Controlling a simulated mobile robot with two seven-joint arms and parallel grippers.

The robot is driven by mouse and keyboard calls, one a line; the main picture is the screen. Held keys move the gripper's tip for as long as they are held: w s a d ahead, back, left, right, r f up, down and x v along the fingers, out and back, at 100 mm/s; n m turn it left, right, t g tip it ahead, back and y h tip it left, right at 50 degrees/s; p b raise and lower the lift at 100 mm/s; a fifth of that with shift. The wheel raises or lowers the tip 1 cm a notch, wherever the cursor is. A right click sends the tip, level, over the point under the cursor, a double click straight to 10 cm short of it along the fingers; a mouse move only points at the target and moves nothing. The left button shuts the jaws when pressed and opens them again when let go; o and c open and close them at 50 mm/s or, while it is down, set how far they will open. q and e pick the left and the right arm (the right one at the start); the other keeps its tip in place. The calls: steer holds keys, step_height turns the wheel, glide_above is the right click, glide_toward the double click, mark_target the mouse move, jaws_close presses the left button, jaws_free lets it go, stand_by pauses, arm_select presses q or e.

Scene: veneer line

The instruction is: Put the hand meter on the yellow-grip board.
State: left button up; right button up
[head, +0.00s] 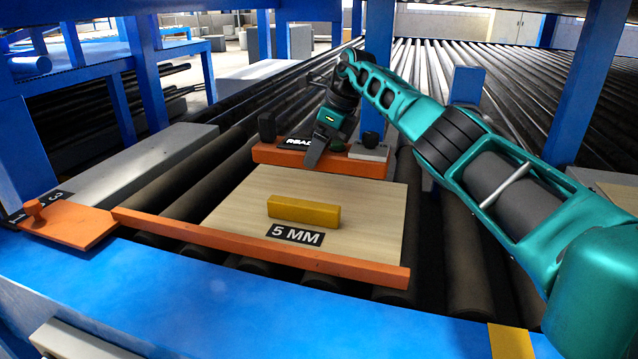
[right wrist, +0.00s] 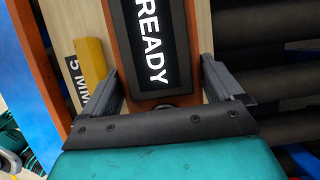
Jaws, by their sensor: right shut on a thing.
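The hand meter (head: 297,143) is a dark slab with a white READY display. It lies over the orange bar (head: 275,157) at the board's far edge; I cannot tell whether it touches the bar. My right gripper (head: 316,158) is shut on it, and the right wrist view shows the meter (right wrist: 152,45) between the two fingers. The yellow-grip board (head: 235,205) is a pale veneer sheet on the rollers, with a yellow block grip (head: 303,212) and a 5 MM label. In the right wrist view the yellow grip (right wrist: 90,62) is left of the meter. My left gripper is not in view.
A long orange rail (head: 260,248) runs along the board's near edge. An orange plate with a knob (head: 75,225) is at left. A dark block (head: 267,127) and a grey block with a black knob (head: 368,152) stand near the far bar. Blue posts flank the rollers.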

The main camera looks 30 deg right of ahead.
mark_target(335, 142)
steer(key=shift+f+b, duration=0.35)
steer(key=shift+f, duration=3.1)
steer(key=o, duration=1)
steer(key=shift+f, duration=0.15)
steer(key=p+v, duration=0.1)
steer(key=v, duration=1.1)
steer(key=shift+p, duration=0.3)
